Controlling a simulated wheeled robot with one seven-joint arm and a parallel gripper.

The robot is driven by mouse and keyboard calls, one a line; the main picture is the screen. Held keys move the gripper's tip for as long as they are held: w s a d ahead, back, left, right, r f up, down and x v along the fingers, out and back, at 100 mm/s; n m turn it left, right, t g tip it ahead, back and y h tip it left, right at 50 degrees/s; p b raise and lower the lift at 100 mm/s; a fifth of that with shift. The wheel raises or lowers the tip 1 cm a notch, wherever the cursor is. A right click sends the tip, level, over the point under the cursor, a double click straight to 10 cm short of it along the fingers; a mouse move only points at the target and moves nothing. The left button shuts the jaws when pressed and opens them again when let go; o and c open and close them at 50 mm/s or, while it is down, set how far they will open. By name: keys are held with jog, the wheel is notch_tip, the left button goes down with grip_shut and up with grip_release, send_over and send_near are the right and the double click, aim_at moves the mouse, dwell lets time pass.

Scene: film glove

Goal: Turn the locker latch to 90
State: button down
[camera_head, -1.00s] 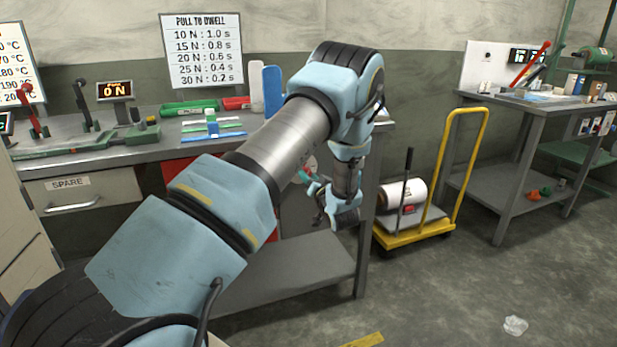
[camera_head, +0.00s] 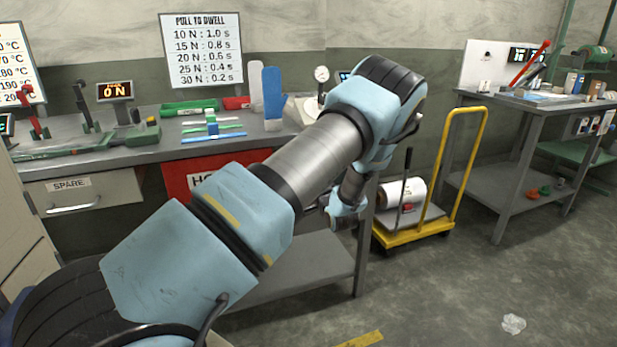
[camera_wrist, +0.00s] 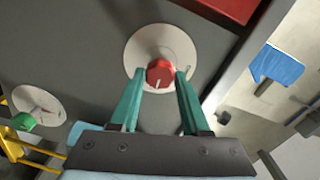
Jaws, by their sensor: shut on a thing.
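In the wrist view a red knob (camera_wrist: 159,74) sits at the middle of a round pale dial plate (camera_wrist: 148,48) on a grey panel. A short white mark on the knob points down in the picture, slightly left. My gripper (camera_wrist: 161,76) has its two green fingers on either side of the knob, shut on it. No word on the dial is readable, so I cannot tell whether this knob is the locker latch. In the head view my arm hides the knob and the fingertips.
A second pale dial (camera_wrist: 38,104) with a green knob (camera_wrist: 23,121) is at the left of the wrist view. In the head view the workbench (camera_head: 110,155) stands behind my arm. A yellow trolley (camera_head: 415,238) with a white roll stands right of it, with open floor in front.

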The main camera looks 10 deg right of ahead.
jog(key=shift+m, duration=0.5)
jog(key=shift+c, duration=1.9)
grip_release()
jog(key=shift+s, duration=0.1)
jog(key=s+d+b, duration=0.1)
jog(key=s, duration=0.9)
jog(key=shift+s+d, duration=0.2)
jog(key=shift+s, duration=0.1)
